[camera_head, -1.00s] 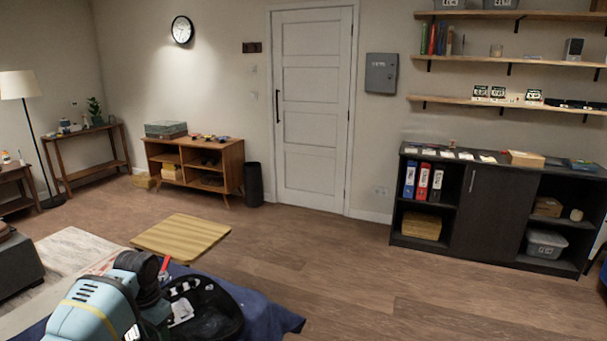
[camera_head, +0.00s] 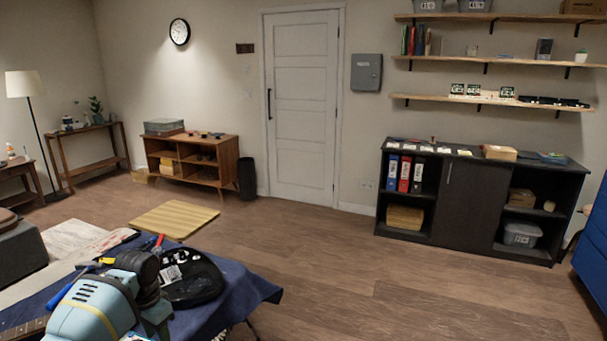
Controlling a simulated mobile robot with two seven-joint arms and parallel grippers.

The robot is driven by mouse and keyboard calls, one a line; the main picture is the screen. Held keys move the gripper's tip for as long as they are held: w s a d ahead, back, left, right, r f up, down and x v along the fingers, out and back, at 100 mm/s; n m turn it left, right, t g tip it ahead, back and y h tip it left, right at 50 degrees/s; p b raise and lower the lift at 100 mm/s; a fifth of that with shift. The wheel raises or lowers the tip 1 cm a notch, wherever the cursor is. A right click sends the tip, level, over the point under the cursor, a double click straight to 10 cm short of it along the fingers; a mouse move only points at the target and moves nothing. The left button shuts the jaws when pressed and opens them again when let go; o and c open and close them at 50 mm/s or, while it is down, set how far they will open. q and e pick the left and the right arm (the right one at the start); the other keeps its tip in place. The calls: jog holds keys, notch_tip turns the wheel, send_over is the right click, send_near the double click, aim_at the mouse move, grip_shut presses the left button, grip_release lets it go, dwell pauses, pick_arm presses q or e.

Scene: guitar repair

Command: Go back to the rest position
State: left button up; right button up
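A light-blue and dark link of one of my arms (camera_head: 95,308) shows at the lower left, in front of a table covered with a dark blue cloth (camera_head: 245,290). No gripper fingers can be made out in the head view. A black rounded tray or case (camera_head: 205,285) with small pale items lies on the cloth, partly hidden by my arm. Part of a guitar neck (camera_head: 25,331) shows at the bottom left corner.
Tools, including a blue-handled one (camera_head: 62,292) and a red-handled one (camera_head: 158,241), lie on the table. A yellow mat (camera_head: 174,219) lies on the floor beyond. A dark cabinet (camera_head: 466,205) stands at the right; a blue cabinet (camera_head: 593,245) edges in. The middle floor is clear.

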pick_arm(q)
jog(key=s+d+f+t+h, duration=0.1)
jog(key=s+d+f+t, duration=0.1)
jog(key=s+d+f, duration=0.75)
jog(key=s+d+f+t+h, duration=0.15)
jog(key=s+d+f, duration=0.25)
jog(key=s+f, duration=0.55)
jog(key=s+n+t, duration=0.1)
jog(key=s+t, duration=0.2)
jog(key=s, duration=0.5)
jog(key=s+d+r+n+t, duration=0.1)
jog(key=s+n+t, duration=0.1)
jog(key=s, duration=0.7)
jog(key=shift+s+r+t+y, duration=0.25)
jog(key=shift+t+y, duration=0.1)
jog(key=shift+t, duration=0.2)
jog(key=shift+c, duration=0.7)
jog(key=shift+s+a, duration=0.15)
